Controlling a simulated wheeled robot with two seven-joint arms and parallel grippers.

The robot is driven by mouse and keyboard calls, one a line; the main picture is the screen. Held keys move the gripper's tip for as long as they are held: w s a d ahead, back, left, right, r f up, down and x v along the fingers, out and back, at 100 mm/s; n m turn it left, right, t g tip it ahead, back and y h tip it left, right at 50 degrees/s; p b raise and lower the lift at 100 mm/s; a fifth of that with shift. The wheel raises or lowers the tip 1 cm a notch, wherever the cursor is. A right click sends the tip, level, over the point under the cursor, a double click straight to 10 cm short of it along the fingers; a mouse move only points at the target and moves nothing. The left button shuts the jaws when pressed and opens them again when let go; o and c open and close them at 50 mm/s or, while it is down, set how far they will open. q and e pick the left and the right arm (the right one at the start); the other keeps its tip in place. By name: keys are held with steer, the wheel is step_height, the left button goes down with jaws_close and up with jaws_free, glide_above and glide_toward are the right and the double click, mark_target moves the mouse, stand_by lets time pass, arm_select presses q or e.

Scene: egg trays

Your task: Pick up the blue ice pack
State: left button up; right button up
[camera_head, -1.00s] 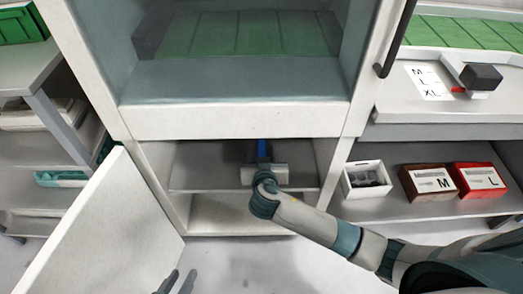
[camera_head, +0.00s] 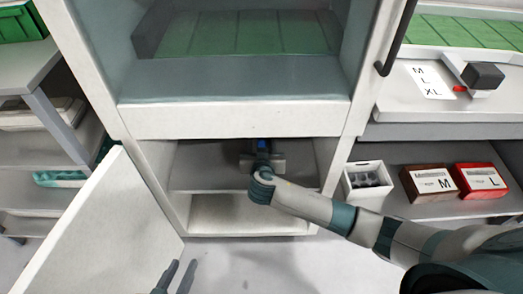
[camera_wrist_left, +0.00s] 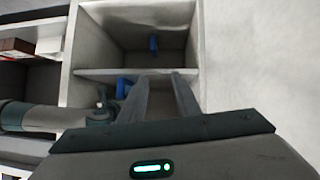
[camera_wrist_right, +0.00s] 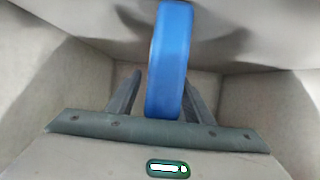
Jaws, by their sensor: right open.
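The blue ice pack (camera_wrist_right: 170,60) stands upright and narrow between the fingers of my right gripper (camera_wrist_right: 158,85) in the right wrist view. The fingers are apart on either side of it; contact cannot be told. In the head view, my right gripper (camera_head: 262,160) reaches into the lower cabinet, and only a bit of the ice pack (camera_head: 262,144) shows beyond it. My left gripper (camera_head: 175,278) is open and empty low in front of the cabinet. The left wrist view shows one blue piece (camera_wrist_left: 123,87) near my right gripper and another (camera_wrist_left: 153,45) in the adjoining compartment.
The cabinet's open door (camera_head: 95,225) stands at the left. The cabinet shelf (camera_head: 200,180) and side walls surround my right gripper closely. A white bin (camera_head: 365,200), brown M box (camera_head: 412,198) and red L box (camera_head: 480,196) sit on the right shelf.

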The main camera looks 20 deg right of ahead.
mark_target(262, 141)
jaws_close()
steer(key=shift+r, duration=0.15)
